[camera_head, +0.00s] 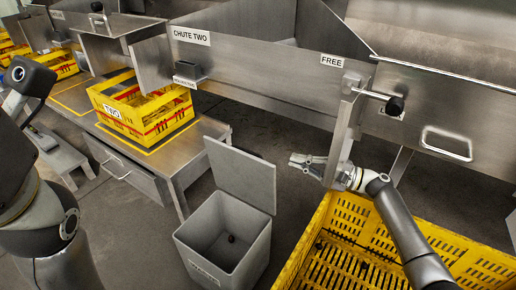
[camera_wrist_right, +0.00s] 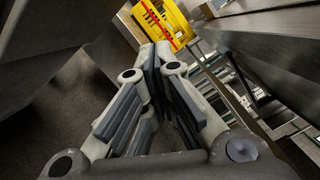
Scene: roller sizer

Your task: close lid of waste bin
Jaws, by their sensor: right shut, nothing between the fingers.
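The grey waste bin (camera_head: 222,238) stands on the floor in the middle of the head view, with a label on its front. Its flat grey lid (camera_head: 241,174) stands open, raised at the back edge and leaning up.
A yellow crate (camera_head: 299,247) stands right of the bin. A steel table (camera_head: 178,152) with another yellow crate (camera_head: 104,93) marked TWO is left. The steel chute wall (camera_head: 260,66) runs behind, and a narrow panel (camera_head: 342,137) hangs close to my right wrist.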

